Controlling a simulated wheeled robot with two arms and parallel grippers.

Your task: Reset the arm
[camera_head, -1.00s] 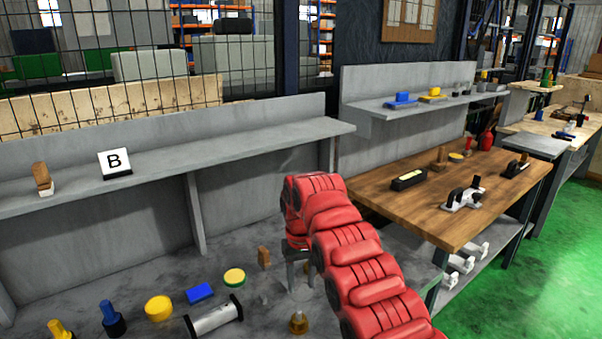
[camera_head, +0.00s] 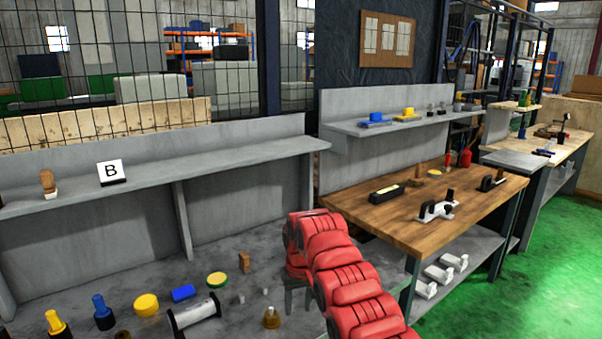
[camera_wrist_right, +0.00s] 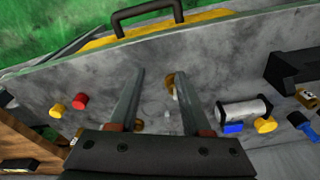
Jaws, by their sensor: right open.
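My right arm is red and segmented, and reaches in from the lower right in the head view. Its gripper (camera_head: 297,297) shows only partly there, low over the grey bench top (camera_head: 90,290), with the arm hiding much of it. In the right wrist view my right gripper (camera_wrist_right: 158,82) has its two fingers apart. Nothing is held between them. A small brass piece (camera_wrist_right: 171,82) shows beyond the fingers, near the right one; it appears to be the brass piece (camera_head: 271,318) in the head view. My left gripper is not in view.
A shelf (camera_head: 230,157) with a "B" sign (camera_head: 111,172) runs above. A wooden table (camera_head: 390,215) stands to the right. Green floor is open beyond it.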

